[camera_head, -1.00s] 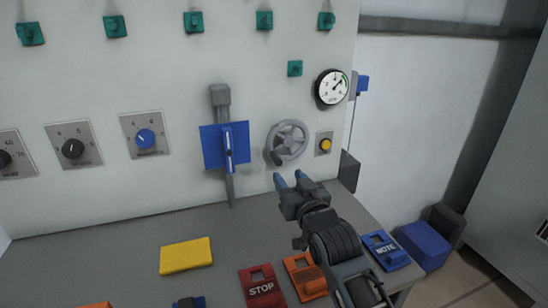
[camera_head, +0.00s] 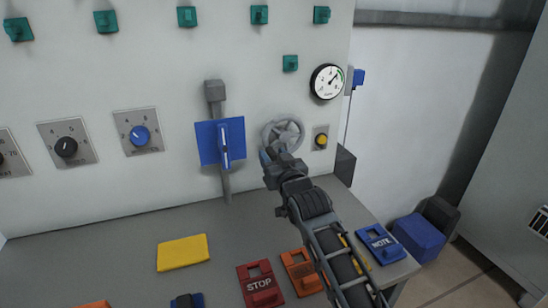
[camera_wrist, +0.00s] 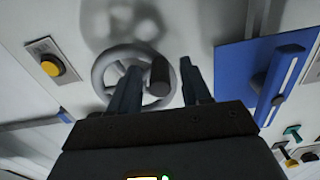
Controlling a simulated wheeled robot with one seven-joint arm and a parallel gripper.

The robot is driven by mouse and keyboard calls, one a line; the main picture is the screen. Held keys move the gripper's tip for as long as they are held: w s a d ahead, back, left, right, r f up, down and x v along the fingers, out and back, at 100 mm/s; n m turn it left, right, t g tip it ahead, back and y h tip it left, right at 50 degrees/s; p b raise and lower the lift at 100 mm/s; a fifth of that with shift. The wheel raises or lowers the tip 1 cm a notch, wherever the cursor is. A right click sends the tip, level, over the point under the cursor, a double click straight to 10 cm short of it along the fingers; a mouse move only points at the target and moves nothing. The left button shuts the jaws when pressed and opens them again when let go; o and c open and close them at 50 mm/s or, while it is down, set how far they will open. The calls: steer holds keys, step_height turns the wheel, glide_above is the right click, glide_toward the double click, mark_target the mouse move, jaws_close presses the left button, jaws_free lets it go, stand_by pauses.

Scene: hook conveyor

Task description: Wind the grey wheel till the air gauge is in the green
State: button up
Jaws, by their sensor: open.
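The grey wheel (camera_head: 289,131) is a spoked handwheel on the pale panel, and it also shows in the wrist view (camera_wrist: 104,70). Its dark handle knob (camera_wrist: 160,72) stands out from the rim, between the fingers of my gripper (camera_wrist: 160,88) in that picture. My gripper (camera_head: 268,154) is open at the wheel's lower left in the head view and hides part of the rim there. Whether a finger touches the knob I cannot tell. The round air gauge (camera_head: 327,82) has a green arc at its upper right; its needle is too small to read surely.
A blue plate with a lever (camera_head: 209,143) is left of the wheel. A yellow button (camera_head: 321,141) is close on its right. The bench (camera_head: 130,240) below carries a yellow block (camera_head: 183,252), a red STOP tag (camera_head: 259,284) and a blue NOTE tag (camera_head: 380,244).

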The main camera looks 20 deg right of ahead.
steer(key=shift+c, duration=0.3)
jaws_close()
steer(key=shift+d+f, duration=0.1)
steer(key=d+n, duration=0.1)
steer(key=n, duration=0.2)
steer(key=d+f+n, duration=0.1)
steer(key=n, duration=0.3)
steer(key=d+f+n+b, duration=0.1)
steer(key=d+n, duration=0.1)
steer(key=n, duration=0.1)
steer(key=shift+f+n, duration=0.15)
steer(key=shift+n, duration=0.15)
stand_by(0.5)
